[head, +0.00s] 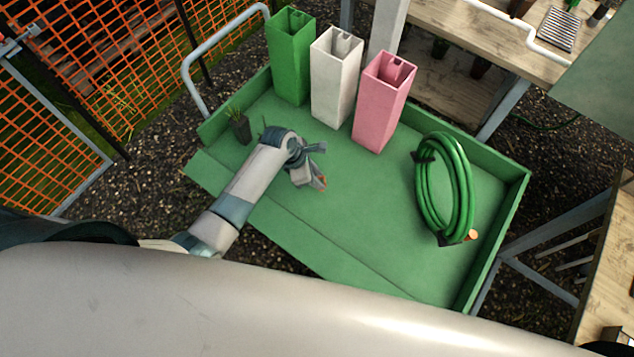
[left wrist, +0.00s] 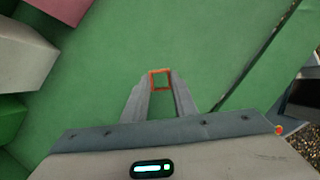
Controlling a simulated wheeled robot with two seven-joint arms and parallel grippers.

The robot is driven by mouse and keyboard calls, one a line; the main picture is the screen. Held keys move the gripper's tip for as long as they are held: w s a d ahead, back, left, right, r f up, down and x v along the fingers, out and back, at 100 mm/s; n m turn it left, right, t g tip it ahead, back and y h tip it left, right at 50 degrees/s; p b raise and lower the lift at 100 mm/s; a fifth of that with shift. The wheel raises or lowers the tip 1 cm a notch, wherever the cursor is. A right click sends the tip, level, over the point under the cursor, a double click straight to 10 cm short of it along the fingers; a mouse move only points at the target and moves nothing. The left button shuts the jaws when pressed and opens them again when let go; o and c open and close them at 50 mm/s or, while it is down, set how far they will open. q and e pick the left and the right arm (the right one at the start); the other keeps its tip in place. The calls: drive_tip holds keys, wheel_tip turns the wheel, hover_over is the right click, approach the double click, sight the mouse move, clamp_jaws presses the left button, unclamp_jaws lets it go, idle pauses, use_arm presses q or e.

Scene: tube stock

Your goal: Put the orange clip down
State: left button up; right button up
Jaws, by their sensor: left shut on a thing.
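My left gripper (head: 317,184) reaches in over the green cart bed from the left. In the left wrist view its two fingers (left wrist: 160,88) are shut on the orange clip (left wrist: 160,73), a small open rectangular frame at the fingertips. A bit of the orange clip (head: 321,183) also shows in the head view, partly hidden by the gripper. I cannot tell whether the clip touches the bed or hangs just above it. My right gripper is not in view.
Green, white (head: 336,78) and pink (head: 382,102) tall square containers stand along the bed's back. A coiled green hose (head: 463,190) stands at the right. A small potted plant (head: 241,128) is at the left. The green cart bed (head: 350,215) is clear in the middle and front.

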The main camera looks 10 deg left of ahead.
use_arm(q)
drive_tip(key=shift+f, duration=2)
drive_tip(key=shift+f, duration=0.1)
drive_tip(key=o, duration=1)
drive_tip(key=v, duration=1.2)
